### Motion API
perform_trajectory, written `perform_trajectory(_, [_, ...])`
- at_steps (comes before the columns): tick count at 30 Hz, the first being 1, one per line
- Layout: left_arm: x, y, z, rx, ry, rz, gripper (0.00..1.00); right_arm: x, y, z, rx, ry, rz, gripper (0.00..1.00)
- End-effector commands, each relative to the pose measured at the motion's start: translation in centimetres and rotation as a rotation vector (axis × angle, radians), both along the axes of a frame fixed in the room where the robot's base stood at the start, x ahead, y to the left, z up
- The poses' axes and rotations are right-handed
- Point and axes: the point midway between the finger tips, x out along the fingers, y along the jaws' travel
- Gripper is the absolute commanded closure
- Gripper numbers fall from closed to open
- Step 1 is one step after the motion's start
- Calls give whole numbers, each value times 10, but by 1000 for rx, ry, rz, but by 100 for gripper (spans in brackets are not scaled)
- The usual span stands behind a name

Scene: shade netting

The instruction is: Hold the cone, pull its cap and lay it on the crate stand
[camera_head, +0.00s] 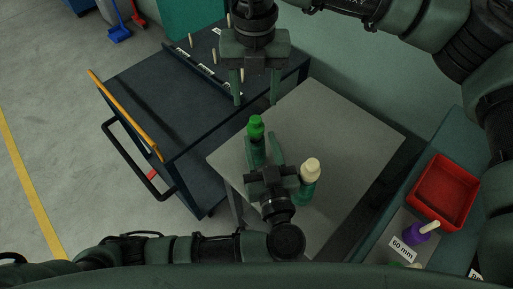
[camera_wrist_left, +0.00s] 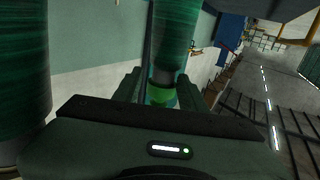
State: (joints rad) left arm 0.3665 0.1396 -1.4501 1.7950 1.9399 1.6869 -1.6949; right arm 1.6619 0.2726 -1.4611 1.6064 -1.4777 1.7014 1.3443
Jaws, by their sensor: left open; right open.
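A green cone (camera_head: 258,153) with a bright green cap (camera_head: 256,125) stands upright on a grey-topped stand (camera_head: 340,120). My left gripper (camera_head: 264,147) is open at the cone, its fingers apart. In the left wrist view the dark green cone (camera_wrist_left: 174,40) shows beyond my left gripper (camera_wrist_left: 160,85), with a bright green part low in the picture; contact cannot be told. My right gripper (camera_head: 256,102) is open and empty, pointing down above and behind the cap. I cannot tell which surface is the crate stand.
A second green cone (camera_head: 305,192) with a cream cap (camera_head: 311,167) stands close right of my left gripper. A dark cart (camera_head: 150,90) with pegs is at the left. A red tray (camera_head: 444,191) and a purple item (camera_head: 416,233) near a "60 mm" label are at the right.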

Motion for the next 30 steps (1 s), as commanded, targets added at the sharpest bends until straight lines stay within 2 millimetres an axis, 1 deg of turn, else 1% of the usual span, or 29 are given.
perform_trajectory(1, [7, 1, 1, 1, -4, 0, 58, 0, 0, 0, 0, 0, 0, 45])
perform_trajectory(3, [14, 3, 0, 0, -2, 0, 58, 0, 0, 0, 0, 0, 0, 45])
perform_trajectory(6, [20, 4, 0, 1, -1, 0, 58, 0, 0, 0, 0, 0, 0, 45])
perform_trajectory(15, [23, 4, -1, 0, 1, -1, 58, 0, 0, 0, 0, 0, -1, 45])
perform_trajectory(16, [23, 4, 0, 0, 1, -1, 61, 0, 0, 0, 0, 0, -1, 45])
perform_trajectory(17, [22, 4, 0, 0, 1, -1, 69, 0, 0, 0, 0, 0, -1, 45])
perform_trajectory(18, [22, 4, 0, 0, 1, -1, 81, 0, 0, 0, 0, 0, -1, 45])
perform_trajectory(20, [22, 4, 0, 0, 1, -1, 97, 0, 0, 0, 0, 0, -1, 45])
perform_trajectory(21, [22, 4, 0, 0, 1, -1, 100, 0, 0, 0, 0, 0, -1, 45])
perform_trajectory(30, [22, 4, 0, 0, 1, -1, 100, 0, 0, 0, 0, 0, 0, 45])
